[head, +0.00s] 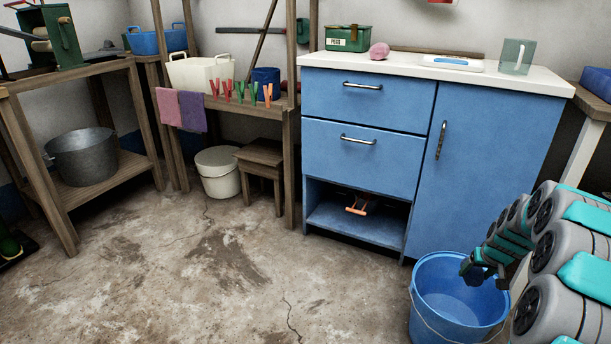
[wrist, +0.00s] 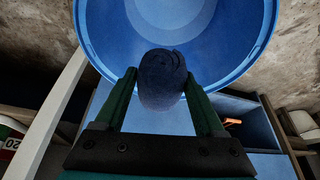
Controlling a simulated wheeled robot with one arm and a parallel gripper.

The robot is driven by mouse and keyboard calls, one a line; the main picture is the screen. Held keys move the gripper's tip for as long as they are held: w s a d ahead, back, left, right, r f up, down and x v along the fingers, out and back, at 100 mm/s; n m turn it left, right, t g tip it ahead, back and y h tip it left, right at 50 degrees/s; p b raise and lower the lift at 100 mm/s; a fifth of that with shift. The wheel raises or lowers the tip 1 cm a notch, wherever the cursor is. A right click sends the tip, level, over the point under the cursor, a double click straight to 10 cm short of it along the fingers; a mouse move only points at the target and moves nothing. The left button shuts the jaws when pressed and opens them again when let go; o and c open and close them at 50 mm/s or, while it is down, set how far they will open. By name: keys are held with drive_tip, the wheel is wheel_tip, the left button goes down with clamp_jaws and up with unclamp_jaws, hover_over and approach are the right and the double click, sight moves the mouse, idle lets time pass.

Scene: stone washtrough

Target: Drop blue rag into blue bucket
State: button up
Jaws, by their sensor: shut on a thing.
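The blue bucket (head: 437,300) stands on the floor at the lower right of the head view, in front of the blue cabinet. In the wrist view the bucket (wrist: 232,45) fills the upper middle, with its open mouth facing the camera. My gripper (wrist: 163,85) is shut on the dark blue rag (wrist: 163,68), which is rolled up between the two green fingers. The rag appears over the bucket's mouth, toward its near side in the wrist view.
The blue cabinet (head: 362,104) stands behind the bucket, with an open lower shelf (head: 345,222) holding an orange-handled thing. A wooden stool (head: 261,160) and a white lidded bucket (head: 219,180) stand further left. The concrete floor (head: 190,280) in the middle is clear.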

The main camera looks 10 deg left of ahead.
sight(478, 270)
drive_tip(key=shift+f, duration=0.25)
drive_tip(key=o, duration=1.5)
drive_tip(key=shift+r, duration=0.1)
drive_tip(key=v, duration=0.7)
drive_tip(key=shift+r, duration=0.25)
drive_tip(key=shift+s+r, duration=0.1)
drive_tip(key=shift+s, duration=0.05)
